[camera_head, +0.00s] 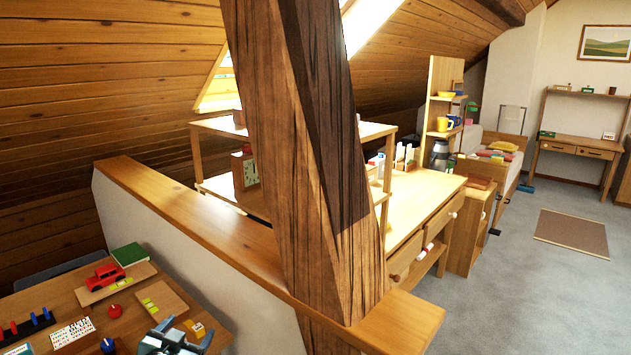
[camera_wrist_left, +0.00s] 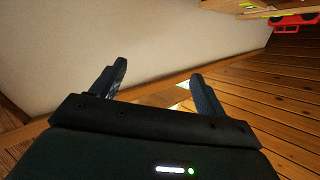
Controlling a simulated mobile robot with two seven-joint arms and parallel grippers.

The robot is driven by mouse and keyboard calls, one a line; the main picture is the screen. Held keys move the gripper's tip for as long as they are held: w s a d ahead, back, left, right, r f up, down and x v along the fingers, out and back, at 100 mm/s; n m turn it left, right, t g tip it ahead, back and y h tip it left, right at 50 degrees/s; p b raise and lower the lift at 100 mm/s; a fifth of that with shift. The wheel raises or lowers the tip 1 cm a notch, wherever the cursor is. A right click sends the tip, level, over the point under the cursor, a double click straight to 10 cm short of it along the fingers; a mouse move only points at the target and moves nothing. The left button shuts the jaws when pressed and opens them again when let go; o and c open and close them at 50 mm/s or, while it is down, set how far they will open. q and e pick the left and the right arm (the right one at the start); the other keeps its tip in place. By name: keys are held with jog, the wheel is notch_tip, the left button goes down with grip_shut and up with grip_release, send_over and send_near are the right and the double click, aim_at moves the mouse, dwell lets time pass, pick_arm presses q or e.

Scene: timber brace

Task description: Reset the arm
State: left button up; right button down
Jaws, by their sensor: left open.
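My left gripper (camera_head: 172,338) shows at the bottom of the head view, at the front edge of the low desk. In the left wrist view my left gripper (camera_wrist_left: 158,84) has its two dark fingers spread apart with nothing between them. Beyond the fingers are a pale wall and wooden boards. My right gripper is in neither view.
A thick timber brace (camera_head: 315,160) rises through the middle, hiding part of the shelf behind. A wood-capped half wall (camera_head: 215,225) borders the desk (camera_head: 220,341).

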pick_arm(q)
jog(key=s+d+f+g+h, duration=0.1)
jog(key=s+d+f, duration=0.2)
jog(key=s, duration=0.6)
jog(key=s+d+f+g+h, duration=0.1)
jog(key=s+d+f, duration=0.3)
jog(key=s, duration=0.6)
jog(key=s+d+f+g, duration=0.2)
jog(key=s+d+f, duration=0.2)
jog(key=s, duration=0.6)
jog(key=shift+s+d+f+n+h, duration=0.15)
jog(key=shift+d+f+n+h, duration=0.2)
jog(key=shift+d, duration=0.6)
jog(key=shift+r, duration=0.1)
jog(key=shift+c, duration=0.5)
